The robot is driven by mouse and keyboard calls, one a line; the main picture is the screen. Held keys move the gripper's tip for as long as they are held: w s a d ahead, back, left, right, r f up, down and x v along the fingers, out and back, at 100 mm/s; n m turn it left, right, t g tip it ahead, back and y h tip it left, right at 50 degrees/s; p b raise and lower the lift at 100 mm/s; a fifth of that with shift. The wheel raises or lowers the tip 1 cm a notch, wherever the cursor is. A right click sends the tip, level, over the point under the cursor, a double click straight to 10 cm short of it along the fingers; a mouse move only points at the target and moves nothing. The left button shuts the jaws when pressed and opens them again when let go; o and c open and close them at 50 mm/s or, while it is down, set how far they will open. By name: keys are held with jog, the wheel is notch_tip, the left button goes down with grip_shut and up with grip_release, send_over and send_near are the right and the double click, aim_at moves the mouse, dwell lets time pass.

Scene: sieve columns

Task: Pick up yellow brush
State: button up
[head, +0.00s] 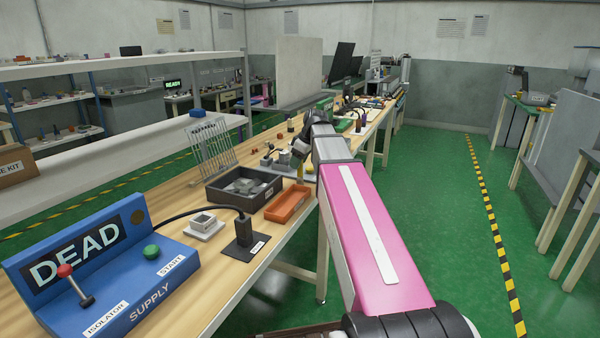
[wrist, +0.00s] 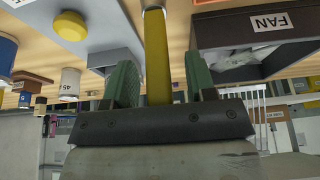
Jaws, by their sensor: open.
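The yellow brush shows in the wrist view as an upright yellow handle (wrist: 157,55) with a pale grey end at the top edge. My gripper (wrist: 159,66) is open, with one green-padded finger on each side of the handle. Gaps show between the handle and both fingers, so the handle stands between them without visible contact. The handle's lower part is hidden behind the gripper's dark body. In the head view a small yellow piece (head: 301,170) shows just below my gripper (head: 302,153), beside my arm. The brush's bristles cannot be made out.
A dark tray (head: 217,192) of grey pieces and an orange tray (head: 289,204) stand nearby on the bench. A grey block with a yellow dome (wrist: 70,25) and a labelled white cylinder (wrist: 70,84) are left in the wrist view. A blue supply box (head: 110,270) stands at the near end.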

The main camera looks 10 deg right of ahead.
grip_shut()
dwell(0.3)
jog(key=shift+r, duration=0.5)
jog(key=s+a+r, duration=0.7)
jog(key=a+r, duration=0.2)
jog(key=r, duration=0.1)
jog(key=shift+s, duration=0.25)
